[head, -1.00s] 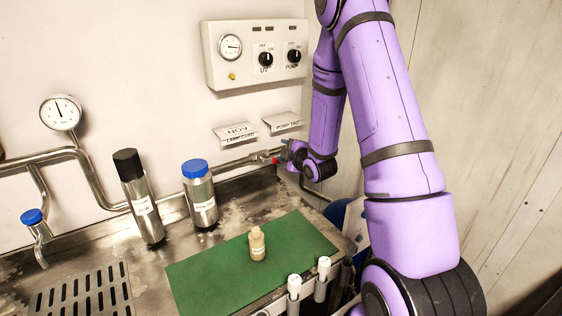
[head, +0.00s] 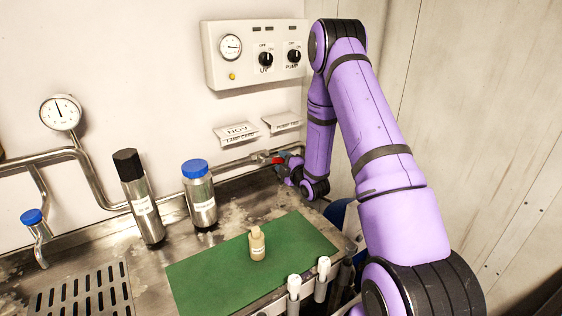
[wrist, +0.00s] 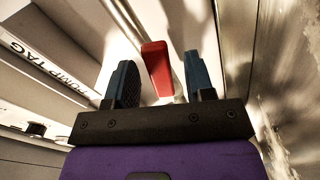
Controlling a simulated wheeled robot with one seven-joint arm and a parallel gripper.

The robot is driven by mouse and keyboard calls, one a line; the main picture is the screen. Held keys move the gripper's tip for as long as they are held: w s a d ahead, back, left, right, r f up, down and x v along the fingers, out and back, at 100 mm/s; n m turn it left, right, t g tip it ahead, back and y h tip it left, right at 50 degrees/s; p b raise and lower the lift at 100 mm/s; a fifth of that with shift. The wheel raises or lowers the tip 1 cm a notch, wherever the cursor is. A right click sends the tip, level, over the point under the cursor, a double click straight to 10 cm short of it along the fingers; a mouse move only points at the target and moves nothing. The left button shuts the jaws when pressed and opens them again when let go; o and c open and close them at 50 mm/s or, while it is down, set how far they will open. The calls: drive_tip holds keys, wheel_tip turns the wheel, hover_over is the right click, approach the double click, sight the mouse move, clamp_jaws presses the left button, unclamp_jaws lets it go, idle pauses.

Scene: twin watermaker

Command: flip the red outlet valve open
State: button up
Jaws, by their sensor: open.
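The red outlet valve (head: 277,160) sits on the steel pipe along the back wall, at the right end of the counter. In the wrist view its red lever (wrist: 157,68) stands between my two fingers, closer to the right finger. My gripper (head: 284,160) is open around the lever; in the wrist view the gripper (wrist: 160,82) shows two dark blue pads on either side, with a visible gap on the left. I cannot tell if the right pad touches the lever. The valve body is mostly hidden behind the lever and fingers.
A pump tag holder (head: 282,121) and a lamp card holder (head: 236,133) are on the wall just above the valve. A blue-capped bottle (head: 200,198) and a black-capped cylinder (head: 141,200) stand left of it. A green mat (head: 200,278) with a small beige bottle (head: 257,245) lies in front.

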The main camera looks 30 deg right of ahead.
drive_tip(key=shift+w, duration=0.65)
clamp_jaws()
drive_tip(key=shift+d+r+n, duration=0.1)
drive_tip(key=shift+r+n, duration=0.35)
drive_tip(key=shift+n, duration=0.35)
drive_tip(key=shift+d+r+n, duration=0.1)
drive_tip(key=shift+r+n, duration=0.35)
drive_tip(key=shift+n, duration=0.35)
unclamp_jaws()
